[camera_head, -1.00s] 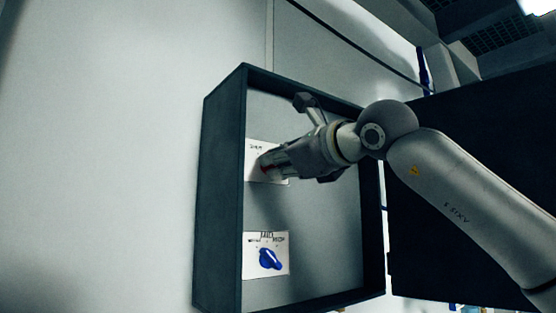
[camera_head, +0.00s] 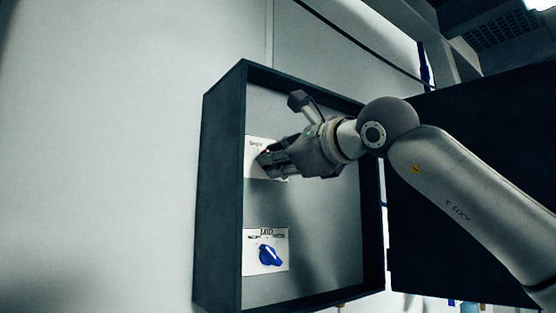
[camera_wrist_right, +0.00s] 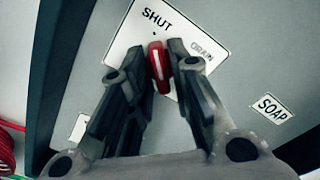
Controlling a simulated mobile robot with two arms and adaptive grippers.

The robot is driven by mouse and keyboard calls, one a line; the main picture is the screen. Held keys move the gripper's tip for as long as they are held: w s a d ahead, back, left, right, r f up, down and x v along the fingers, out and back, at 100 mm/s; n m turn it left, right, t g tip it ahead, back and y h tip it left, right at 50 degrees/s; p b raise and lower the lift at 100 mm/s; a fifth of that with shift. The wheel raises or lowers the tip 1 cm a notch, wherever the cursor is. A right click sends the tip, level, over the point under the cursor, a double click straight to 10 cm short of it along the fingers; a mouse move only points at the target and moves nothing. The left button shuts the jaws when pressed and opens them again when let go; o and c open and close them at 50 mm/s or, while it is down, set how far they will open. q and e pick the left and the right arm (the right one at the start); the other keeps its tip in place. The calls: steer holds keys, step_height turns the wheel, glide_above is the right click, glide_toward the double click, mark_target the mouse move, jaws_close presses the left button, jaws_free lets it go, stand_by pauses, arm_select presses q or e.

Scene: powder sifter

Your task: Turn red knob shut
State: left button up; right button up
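The red knob (camera_wrist_right: 159,66) with a white stripe sits on a white plate (camera_wrist_right: 125,47) reading SHUT and DRAIN. In the right wrist view its stripe points roughly toward the word SHUT. My right gripper (camera_wrist_right: 160,68) has one finger on each side of the knob, closed against it. In the head view the right gripper (camera_head: 265,160) reaches in front of the upper plate (camera_head: 256,148) inside the dark box (camera_head: 221,190) and hides the knob. My left gripper is not in view.
A blue knob (camera_head: 269,255) on a second white plate (camera_head: 281,235) is below in the same box. The box has raised dark side walls, and an open dark door (camera_head: 460,240) stands to the right. A SOAP label (camera_wrist_right: 271,108) shows on the panel.

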steer(key=shift+o, duration=0.7)
steer(key=shift+s, duration=0.1)
steer(key=v, duration=1.2)
